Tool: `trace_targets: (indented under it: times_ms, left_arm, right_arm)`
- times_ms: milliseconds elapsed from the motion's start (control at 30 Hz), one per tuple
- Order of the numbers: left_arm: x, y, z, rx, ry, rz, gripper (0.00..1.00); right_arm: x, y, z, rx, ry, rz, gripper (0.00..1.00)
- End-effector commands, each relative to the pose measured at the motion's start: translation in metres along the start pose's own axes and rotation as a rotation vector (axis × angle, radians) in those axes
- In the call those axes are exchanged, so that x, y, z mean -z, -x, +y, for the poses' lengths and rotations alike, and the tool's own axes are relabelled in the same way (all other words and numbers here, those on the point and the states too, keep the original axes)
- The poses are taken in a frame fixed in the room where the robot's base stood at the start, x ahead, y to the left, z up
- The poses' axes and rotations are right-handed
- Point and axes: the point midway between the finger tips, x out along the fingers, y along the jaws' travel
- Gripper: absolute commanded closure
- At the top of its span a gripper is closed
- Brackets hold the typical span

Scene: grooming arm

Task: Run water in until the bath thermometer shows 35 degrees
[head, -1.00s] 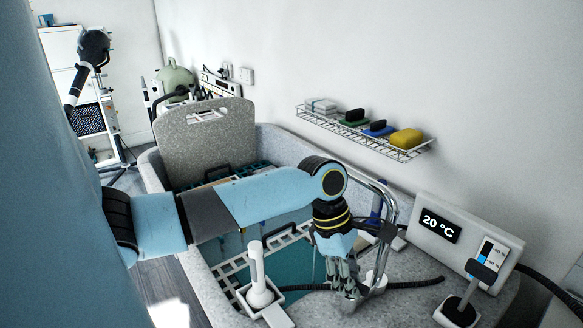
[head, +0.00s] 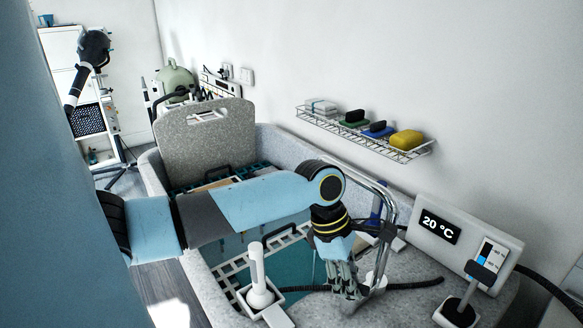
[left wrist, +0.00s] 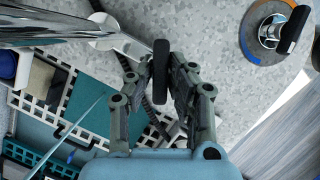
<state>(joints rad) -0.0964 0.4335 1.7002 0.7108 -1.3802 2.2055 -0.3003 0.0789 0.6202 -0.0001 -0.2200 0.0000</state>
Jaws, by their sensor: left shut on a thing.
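The thermometer panel (head: 440,227) stands on the bath's rim at the right, and its display reads 20 °C. A chrome tap (head: 388,200) curves up beside my left gripper (head: 345,285), which points down at the rim. The bath (head: 205,285) has a teal inside; I cannot tell whether water runs. My right gripper is not in view.
A black-handled lever (head: 482,272) stands right of the tap; a dial with an orange and blue ring (left wrist: 262,48) shows in the left wrist view. A white upright handle (head: 257,265) stands in a small tray. A wire shelf (head: 345,128) holds brushes and a yellow sponge (head: 406,140).

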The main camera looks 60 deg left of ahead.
Motion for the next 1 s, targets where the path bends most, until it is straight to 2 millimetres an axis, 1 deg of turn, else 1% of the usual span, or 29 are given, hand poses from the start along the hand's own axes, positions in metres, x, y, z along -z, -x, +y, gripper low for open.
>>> trace_targets:
  times_ms: [33,433,600,700,1000]
  left_arm:
    - [0.0015,-0.0016,-0.0022,0.006,0.002,0.002,1.00]
    - [0.0016,-0.0017,-0.0021,0.010,-0.005,0.003,1.00]
    - [0.0008,-0.0014,-0.0001,0.065,-0.158,0.001,1.00]
    - [0.0014,-0.0018,-0.0003,0.088,-0.220,0.002,1.00]
    - [0.0011,-0.0019,-0.0003,0.099,-0.250,0.002,1.00]
  right_arm:
    - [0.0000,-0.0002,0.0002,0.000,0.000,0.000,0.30]
    - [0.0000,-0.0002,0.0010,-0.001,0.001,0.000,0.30]
    - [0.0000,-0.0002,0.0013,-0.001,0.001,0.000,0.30]
    - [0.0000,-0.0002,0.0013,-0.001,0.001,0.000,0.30]
    - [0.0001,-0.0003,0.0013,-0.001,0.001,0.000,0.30]
